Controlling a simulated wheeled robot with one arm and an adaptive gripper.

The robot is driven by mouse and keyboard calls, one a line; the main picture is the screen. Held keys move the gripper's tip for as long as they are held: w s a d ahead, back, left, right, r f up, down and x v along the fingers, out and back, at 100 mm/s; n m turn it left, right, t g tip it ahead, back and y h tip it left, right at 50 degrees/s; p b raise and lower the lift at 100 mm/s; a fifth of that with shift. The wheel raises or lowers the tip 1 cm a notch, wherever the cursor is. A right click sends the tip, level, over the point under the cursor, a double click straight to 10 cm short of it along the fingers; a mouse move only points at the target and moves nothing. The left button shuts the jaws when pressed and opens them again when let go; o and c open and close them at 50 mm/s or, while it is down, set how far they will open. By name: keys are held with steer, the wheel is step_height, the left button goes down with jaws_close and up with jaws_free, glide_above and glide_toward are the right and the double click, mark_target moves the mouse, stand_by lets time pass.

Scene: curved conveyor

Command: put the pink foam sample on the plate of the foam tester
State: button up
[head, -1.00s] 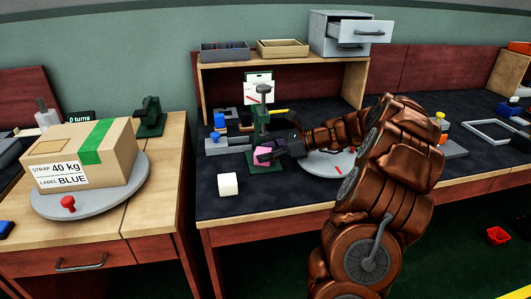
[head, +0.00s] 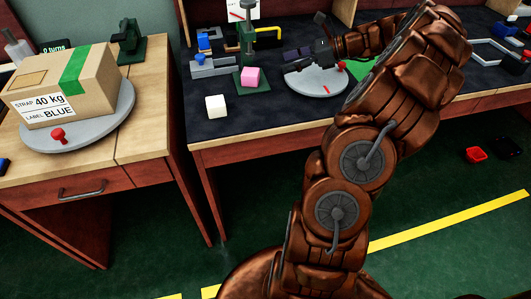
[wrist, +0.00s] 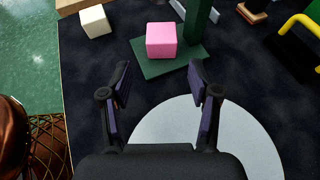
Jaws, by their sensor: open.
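The pink foam sample (head: 250,76) is a small pink cube. It rests on the dark green base plate (head: 261,86) of the green foam tester (head: 246,40), in front of its upright post. The wrist view also shows the pink cube (wrist: 161,40) on the green plate (wrist: 150,68), apart from the fingers. My gripper (wrist: 160,92) is open and empty, over the edge of a pale round disc. In the head view my gripper (head: 290,53) is to the right of the cube and not touching it.
A white cube (head: 216,106) sits on the dark mat left of the tester. A pale turntable (head: 316,82) lies right of the tester, under my arm. A strapped box (head: 70,82) stands on another turntable at left. The mat's front strip is clear.

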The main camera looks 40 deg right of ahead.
steer(key=a+n+g, duration=0.1)
steer(key=a+n, duration=0.1)
steer(key=a, duration=0.3)
steer(key=a+n+g, duration=0.2)
steer(key=a, duration=0.3)
steer(key=a+n+g, duration=0.1)
steer(key=a+n, duration=0.1)
steer(key=a, duration=0.3)
steer(key=shift+a+r+y, duration=0.25)
steer(key=shift+y, duration=0.15)
steer(key=s+a+n+g, duration=0.1)
steer(key=a, duration=0.1)
steer(key=s+a+n+g, duration=0.1)
steer(key=a, duration=0.2)
steer(key=s+a+n, duration=0.1)
steer(key=a+n, duration=0.1)
steer(key=a, duration=0.1)
steer(key=shift+f+g+h, duration=0.4)
steer(key=s+a+f+n+g+h, duration=0.2)
steer(key=s+a+n+h, duration=0.1)
steer(key=s+a+n, duration=0.4)
steer(key=s+a+f+n+g+h, duration=0.2)
steer(key=s+a+n+g, duration=0.15)
steer(key=s, duration=0.45)
steer(key=s+d+f+n+h, duration=0.2)
steer(key=s+n, duration=0.4)
steer(key=s, duration=0.4)
steer(key=shift+s+f+h, duration=0.25)
steer(key=shift+f+h, duration=0.25)
steer(key=shift+h, duration=0.7)
